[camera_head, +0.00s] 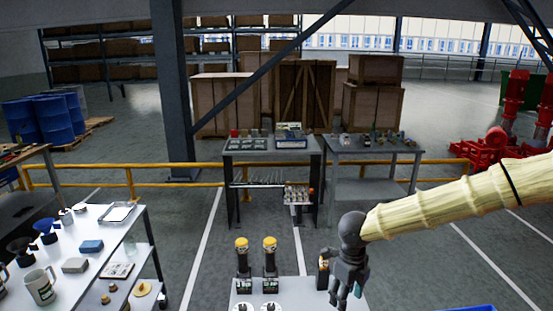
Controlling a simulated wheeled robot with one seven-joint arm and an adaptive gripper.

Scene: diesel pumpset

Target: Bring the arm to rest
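My arm (460,205), in a cream ribbed cover, reaches in from the right edge. It ends in my dark grey gripper (346,292), which points down over the right part of a pale table in the foreground. Its fingers look spread apart with nothing seen between them. A black and yellow item (323,273) stands just left of the gripper and is partly hidden by it. Whether they touch cannot be told.
Two yellow-topped black cylinders (242,257) (270,256) stand on the pale table (300,296). A white table (125,237) with a mug (40,287) is at left. Grey workbenches (372,157) stand behind, along a yellow rail (130,182). Open floor lies right.

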